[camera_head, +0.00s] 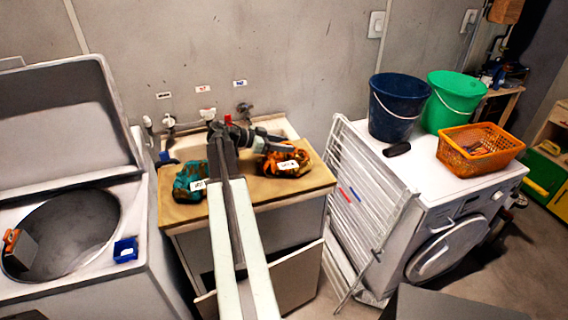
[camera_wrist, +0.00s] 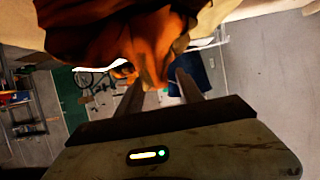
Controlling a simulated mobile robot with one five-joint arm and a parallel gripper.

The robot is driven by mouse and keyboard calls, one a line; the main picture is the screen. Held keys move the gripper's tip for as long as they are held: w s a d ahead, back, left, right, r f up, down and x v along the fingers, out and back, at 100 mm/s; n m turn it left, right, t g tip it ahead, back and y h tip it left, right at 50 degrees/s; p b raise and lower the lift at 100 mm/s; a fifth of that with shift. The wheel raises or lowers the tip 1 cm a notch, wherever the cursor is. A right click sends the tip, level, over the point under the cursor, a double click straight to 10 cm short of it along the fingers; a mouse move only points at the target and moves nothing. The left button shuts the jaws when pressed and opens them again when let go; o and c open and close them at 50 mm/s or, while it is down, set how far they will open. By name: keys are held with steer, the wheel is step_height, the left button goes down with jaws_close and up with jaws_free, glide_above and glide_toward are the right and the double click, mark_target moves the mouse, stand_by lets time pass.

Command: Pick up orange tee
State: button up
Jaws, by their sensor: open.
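The orange tee (camera_head: 284,164) lies crumpled on the right of the tan counter top (camera_head: 240,187), with a white tag on it. In the wrist view its orange-brown cloth (camera_wrist: 150,48) fills the upper middle, close in front of the fingers. My gripper (camera_head: 280,144) reaches over the counter from the left, beside the tee's back edge. In the wrist view my gripper (camera_wrist: 160,82) shows two fingers spread apart, the cloth's low fold lying between their tips in the picture. I cannot tell if they touch it.
A crumpled teal cloth (camera_head: 188,184) with a tag lies at the counter's left. A white drying rack (camera_head: 365,205) stands right of the counter, against a washer (camera_head: 455,205) bearing a navy bucket (camera_head: 393,108), a green bucket (camera_head: 452,103) and an orange basket (camera_head: 482,160). An open top-loader (camera_head: 70,235) stands left.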

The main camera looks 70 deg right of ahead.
jaws_close()
stand_by(1.4)
